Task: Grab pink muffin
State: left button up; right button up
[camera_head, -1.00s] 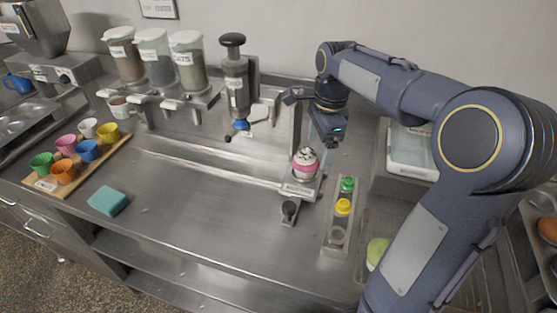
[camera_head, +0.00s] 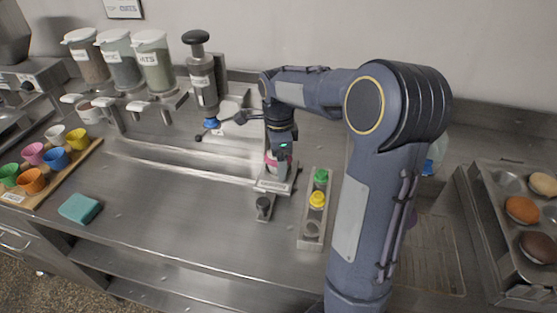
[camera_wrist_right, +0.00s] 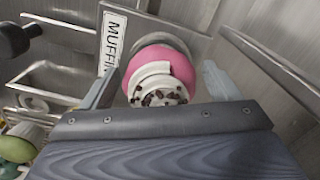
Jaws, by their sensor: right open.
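The pink muffin (camera_wrist_right: 131,66) has white frosting with dark chips on top. It sits in the holder labelled "MUFFI…" (camera_wrist_right: 112,42) in the right wrist view. In the head view only a pink sliver of it (camera_head: 270,163) shows, as my right gripper (camera_head: 279,158) hides most of it. My right gripper (camera_wrist_right: 160,85) is open, with one finger on each side of the muffin in the right wrist view. I cannot tell whether the fingers touch it. My left gripper is not in view.
A rack with green-capped and yellow-capped bottles (camera_head: 303,232) stands right of the holder. A press with a blue tip (camera_head: 203,85) stands behind left. Colored cups on a board (camera_head: 87,153) and a teal sponge (camera_head: 80,208) are left. A bun tray (camera_head: 488,205) is far right.

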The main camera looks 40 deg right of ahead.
jog(key=shift+c, duration=0.4)
jog(key=c, duration=0.6)
jog(key=shift+c, duration=0.2)
